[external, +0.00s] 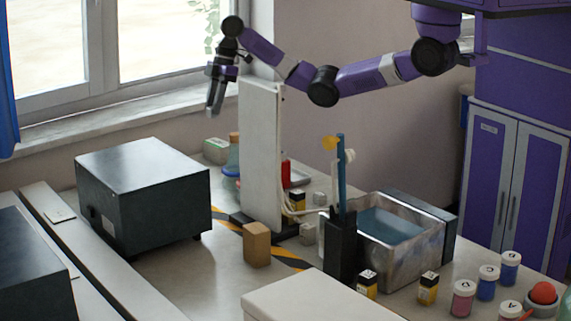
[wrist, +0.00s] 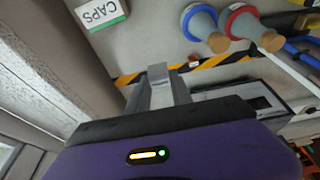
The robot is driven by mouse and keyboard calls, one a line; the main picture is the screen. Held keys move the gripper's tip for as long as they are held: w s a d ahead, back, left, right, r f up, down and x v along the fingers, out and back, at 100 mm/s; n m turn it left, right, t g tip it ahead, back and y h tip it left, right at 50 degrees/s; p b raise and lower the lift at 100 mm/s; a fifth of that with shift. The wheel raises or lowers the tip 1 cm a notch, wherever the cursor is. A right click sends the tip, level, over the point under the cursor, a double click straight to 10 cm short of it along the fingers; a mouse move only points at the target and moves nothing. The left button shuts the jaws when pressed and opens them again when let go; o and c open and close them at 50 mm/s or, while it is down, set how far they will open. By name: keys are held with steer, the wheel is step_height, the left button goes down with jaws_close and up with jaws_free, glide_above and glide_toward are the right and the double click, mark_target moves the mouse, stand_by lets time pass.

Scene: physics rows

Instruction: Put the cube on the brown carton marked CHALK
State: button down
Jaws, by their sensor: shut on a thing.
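My gripper (external: 214,102) is raised at the left of the white upright panel, fingers pointing down, above the back of the table. In the wrist view my gripper (wrist: 158,88) is shut on a small light grey block, which I take as the cube (wrist: 158,70). The cube cannot be made out clearly in the external view. A plain brown carton (external: 257,244) stands upright on the table in front of the panel, well below and to the right of my gripper. No marking is readable on its visible faces.
The tall white panel (external: 260,155) stands between my gripper and the right-hand clutter. A dark box (external: 145,195) is at left. A metal basin (external: 405,260) stands at right.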

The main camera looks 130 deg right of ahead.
steer(key=shift+r, duration=0.45)
